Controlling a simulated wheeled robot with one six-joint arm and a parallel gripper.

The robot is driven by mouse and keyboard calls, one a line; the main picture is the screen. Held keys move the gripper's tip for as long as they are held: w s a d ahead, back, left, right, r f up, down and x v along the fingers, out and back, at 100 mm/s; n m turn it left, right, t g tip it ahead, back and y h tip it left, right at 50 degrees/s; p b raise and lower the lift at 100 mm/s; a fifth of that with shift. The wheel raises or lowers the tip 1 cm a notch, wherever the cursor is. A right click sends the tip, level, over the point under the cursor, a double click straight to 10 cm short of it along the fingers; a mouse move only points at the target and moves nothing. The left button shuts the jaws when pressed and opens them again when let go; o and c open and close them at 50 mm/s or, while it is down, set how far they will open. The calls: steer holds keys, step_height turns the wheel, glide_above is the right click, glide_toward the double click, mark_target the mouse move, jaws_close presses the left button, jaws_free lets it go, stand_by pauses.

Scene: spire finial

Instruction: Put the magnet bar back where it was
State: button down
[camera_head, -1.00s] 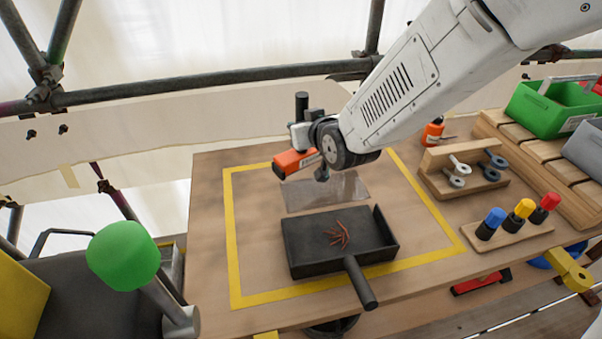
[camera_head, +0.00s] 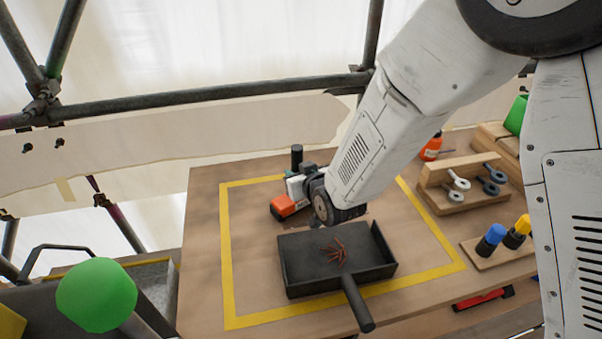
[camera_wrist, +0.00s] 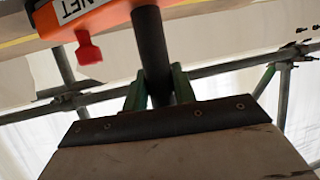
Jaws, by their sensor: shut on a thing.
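The magnet bar is an orange block (camera_head: 288,206) with a dark upright handle (camera_head: 297,156). In the head view it is just behind the back left corner of a black pan (camera_head: 335,262). In the wrist view its orange body (camera_wrist: 112,24), lettered "NET", is at the top, with a red knob below. My gripper (camera_wrist: 159,88) has its green fingers closed around the dark handle. Reddish thin pieces (camera_head: 336,252) lie in the pan. I cannot tell whether the bar touches the table.
A yellow outline (camera_head: 227,260) on the wooden table surrounds the pan. At the right are a wooden rack with ring-ended pieces (camera_head: 447,192) and a board with blue and yellow-capped pegs (camera_head: 488,253). A green ball (camera_head: 96,294) is at lower left. My arm covers the upper right.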

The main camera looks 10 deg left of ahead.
steer(key=c, duration=1.1)
jaws_free()
steer(key=shift+f, duration=0.1)
steer(key=shift+c, duration=0.2)
steer(key=shift+s+d+r, duration=0.1)
steer(key=shift+d+r, duration=0.1)
steer(key=shift+r, duration=0.05)
steer(key=v, duration=1.1)
steer(key=shift+s+d, duration=0.15)
steer(key=shift+s, duration=0.1)
steer(key=shift+r, duration=0.15)
